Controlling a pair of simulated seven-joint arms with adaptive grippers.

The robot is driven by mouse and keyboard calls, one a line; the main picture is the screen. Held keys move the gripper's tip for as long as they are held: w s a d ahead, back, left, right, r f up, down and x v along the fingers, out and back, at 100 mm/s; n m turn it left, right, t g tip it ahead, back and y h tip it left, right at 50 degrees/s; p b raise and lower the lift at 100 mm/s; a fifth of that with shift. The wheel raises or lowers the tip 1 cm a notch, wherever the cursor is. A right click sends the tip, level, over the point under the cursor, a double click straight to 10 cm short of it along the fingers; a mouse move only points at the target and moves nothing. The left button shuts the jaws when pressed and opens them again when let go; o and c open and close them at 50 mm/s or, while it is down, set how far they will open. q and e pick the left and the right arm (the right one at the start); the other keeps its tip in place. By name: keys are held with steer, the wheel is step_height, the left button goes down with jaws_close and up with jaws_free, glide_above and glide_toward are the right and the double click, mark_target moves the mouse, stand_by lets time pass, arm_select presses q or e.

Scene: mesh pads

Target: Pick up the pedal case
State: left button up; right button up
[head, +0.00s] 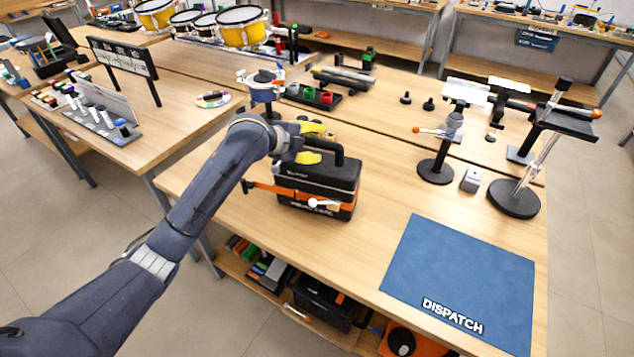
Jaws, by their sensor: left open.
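My left gripper (314,143), with yellow fingers, is open at the case's handle, over the upper left part of the case. One finger shows on the far side and one on the near side of the handle. Part of the handle is hidden by the gripper, and I cannot tell whether the fingers touch it. My right gripper is not in view.
A blue mat marked DISPATCH (460,275) lies at the bench's front right, bare. Stands (436,168) and a small grey block (470,180) are to the right. A dark tray with coloured cups (310,97) sits behind the case. Bench between case and mat is clear.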

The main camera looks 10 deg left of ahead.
arm_select(q)
steer(key=shift+c, duration=0.6)
jaws_close()
steer(key=shift+r, duration=0.15)
steer(key=shift+r, duration=0.1)
